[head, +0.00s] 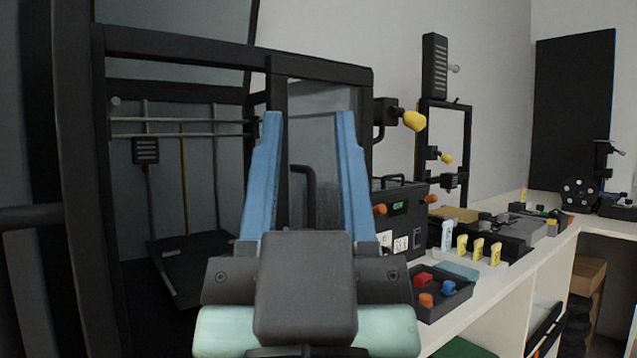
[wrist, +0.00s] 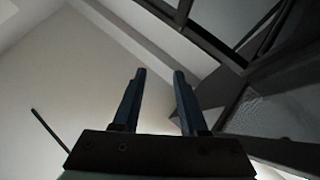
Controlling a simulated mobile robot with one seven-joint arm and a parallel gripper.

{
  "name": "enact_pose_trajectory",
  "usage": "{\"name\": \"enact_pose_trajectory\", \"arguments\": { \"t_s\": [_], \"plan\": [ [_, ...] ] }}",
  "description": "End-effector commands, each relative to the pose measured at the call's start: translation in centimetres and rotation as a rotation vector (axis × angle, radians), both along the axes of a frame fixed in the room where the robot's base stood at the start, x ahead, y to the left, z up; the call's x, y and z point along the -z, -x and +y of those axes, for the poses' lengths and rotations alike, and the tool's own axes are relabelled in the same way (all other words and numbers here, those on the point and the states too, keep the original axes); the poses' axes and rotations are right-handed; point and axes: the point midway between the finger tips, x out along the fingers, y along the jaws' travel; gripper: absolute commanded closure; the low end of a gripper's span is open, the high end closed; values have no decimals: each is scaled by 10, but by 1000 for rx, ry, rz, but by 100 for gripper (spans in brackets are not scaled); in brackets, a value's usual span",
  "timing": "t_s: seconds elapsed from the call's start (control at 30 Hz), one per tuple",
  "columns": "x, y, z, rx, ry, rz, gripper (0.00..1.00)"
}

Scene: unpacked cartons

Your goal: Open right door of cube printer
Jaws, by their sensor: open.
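The cube printer (head: 190,43) has a black frame and fills the left of the head view. Its interior shows through the left part, with a small print head and a dark bed. A grey glass panel (head: 325,110), which looks like the right door, has a black bent handle (head: 302,172). My gripper (head: 309,115) is open and empty in front of it, blue fingers pointing up in the picture. The handle appears between the fingers; I cannot tell the depth gap. The wrist view shows the gripper (wrist: 160,72) with nothing between its fingertips. My gripper hides the panel's lower part.
A dark upright with a bar handle (head: 30,215) stands at the far left. A black control box (head: 408,205), a tray of coloured knobs (head: 440,290) and other machines line the white bench (head: 510,290) at right. Wrist view: dark framed panels (wrist: 275,105) at right.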

Motion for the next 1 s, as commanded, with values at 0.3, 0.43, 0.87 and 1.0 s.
{"name": "enact_pose_trajectory", "arguments": {
  "t_s": [0.3, 0.43, 0.87, 1.0],
  "plan": [
    [-54, -33, 0, 0, 0, 152, 57],
    [-74, -49, 0, -1, 0, 235, 57],
    [-129, -90, 0, -1, -1, 507, 57],
    [-145, -100, 0, -1, -1, 595, 57]
  ]
}}
